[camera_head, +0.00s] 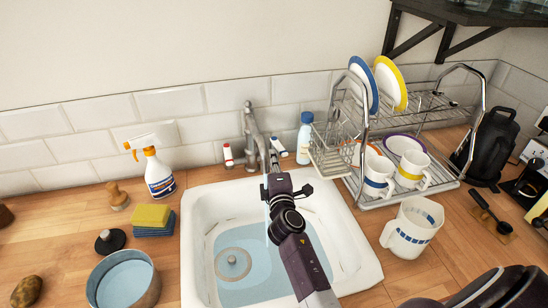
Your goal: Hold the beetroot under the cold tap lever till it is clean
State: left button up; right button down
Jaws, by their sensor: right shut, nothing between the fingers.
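A brown, roundish lump (27,291) lies on the wooden counter at the lower left; I cannot tell whether it is the beetroot. No other beetroot shows. The steel tap (251,130) stands behind the sink, with a blue-marked cold lever (278,147) on the right and a red-marked lever (228,155) on the left. My right gripper (284,182) is shut and empty, above the sink's back part and in front of the tap. It hides part of the sink. A pale blue streak beside it looks like running water. My left gripper is out of view.
The white sink (365,262) holds shallow water and a round drain piece (233,263). A pot (124,280), sponges (152,219) and a spray bottle (157,172) stand left. A dish rack (445,184) and a large mug (413,228) stand right. A blue-capped bottle (305,138) is near the tap.

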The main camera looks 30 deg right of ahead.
aim_at(283, 156)
jog(key=shift+s+d, duration=0.1)
jog(key=shift+d, duration=0.1)
jog(key=shift+s+d, duration=0.2)
jog(key=shift+d, duration=0.45)
jog(key=shift+s+d, duration=0.2)
jog(key=shift+d, duration=0.4)
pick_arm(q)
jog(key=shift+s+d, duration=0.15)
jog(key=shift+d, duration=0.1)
pick_arm(e)
jog(key=shift+s+d, duration=0.1)
jog(key=shift+d, duration=0.75)
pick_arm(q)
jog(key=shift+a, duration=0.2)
pick_arm(e)
jog(key=shift+f, duration=0.1)
